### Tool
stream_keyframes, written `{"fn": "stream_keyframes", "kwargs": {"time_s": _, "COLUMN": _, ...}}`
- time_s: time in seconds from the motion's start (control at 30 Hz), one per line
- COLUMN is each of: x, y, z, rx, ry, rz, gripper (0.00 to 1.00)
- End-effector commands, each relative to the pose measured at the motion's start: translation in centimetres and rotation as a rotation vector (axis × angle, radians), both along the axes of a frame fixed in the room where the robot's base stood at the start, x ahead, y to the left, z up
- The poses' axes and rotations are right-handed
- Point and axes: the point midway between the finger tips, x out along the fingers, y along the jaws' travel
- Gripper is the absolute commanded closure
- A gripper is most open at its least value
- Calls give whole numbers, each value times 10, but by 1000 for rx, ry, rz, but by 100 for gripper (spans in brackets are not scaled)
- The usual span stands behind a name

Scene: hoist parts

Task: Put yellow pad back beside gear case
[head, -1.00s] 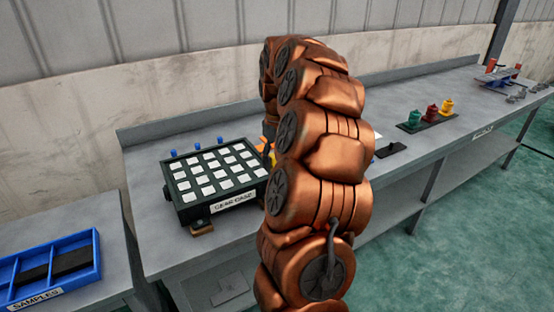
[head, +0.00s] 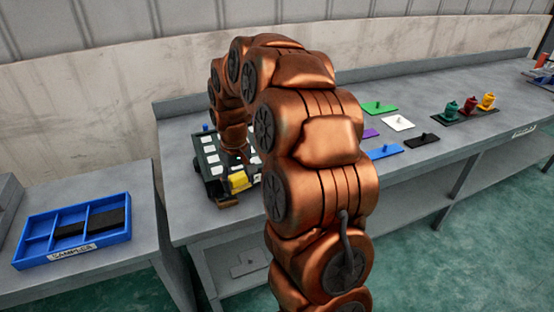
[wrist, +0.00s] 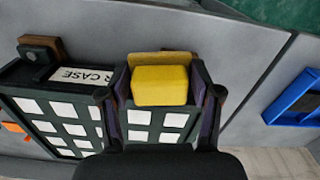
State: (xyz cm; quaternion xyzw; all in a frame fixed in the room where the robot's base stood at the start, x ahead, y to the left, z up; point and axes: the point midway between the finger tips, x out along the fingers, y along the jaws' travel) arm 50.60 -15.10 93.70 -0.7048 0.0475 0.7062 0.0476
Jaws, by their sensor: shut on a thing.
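The yellow pad (wrist: 160,84) is between the two fingers of my gripper (wrist: 158,98) in the wrist view, and the gripper is shut on it. In the head view the yellow pad (head: 239,181) shows at the front edge of the gear case, below my wrist. The gear case (head: 211,160) is a dark case with white squares on top; it also shows in the wrist view (wrist: 35,87), with part of its label visible. The pad overlaps the case's edge in view; I cannot tell whether they touch. My arm hides the right part of the case.
Green (head: 379,107), white (head: 398,123), blue (head: 386,151) and black (head: 422,139) pads lie on the bench (head: 330,175) to the right. Coloured knobbed parts (head: 470,106) stand beyond. A blue samples tray (head: 76,231) is on the separate left table, past a gap.

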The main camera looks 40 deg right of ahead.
Motion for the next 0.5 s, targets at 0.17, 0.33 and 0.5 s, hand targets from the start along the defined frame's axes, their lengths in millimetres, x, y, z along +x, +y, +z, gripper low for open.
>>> {"fn": "stream_keyframes", "kwargs": {"time_s": 0.17, "x": 23, "y": 62, "z": -23, "rx": -2, "ry": 0, "rz": 59, "gripper": 80}}
{"fn": "stream_keyframes", "kwargs": {"time_s": 0.33, "x": 37, "y": 99, "z": -38, "rx": -2, "ry": -1, "rz": 91, "gripper": 80}}
{"fn": "stream_keyframes", "kwargs": {"time_s": 0.5, "x": 49, "y": 130, "z": -50, "rx": -1, "ry": -2, "rz": 117, "gripper": 80}}
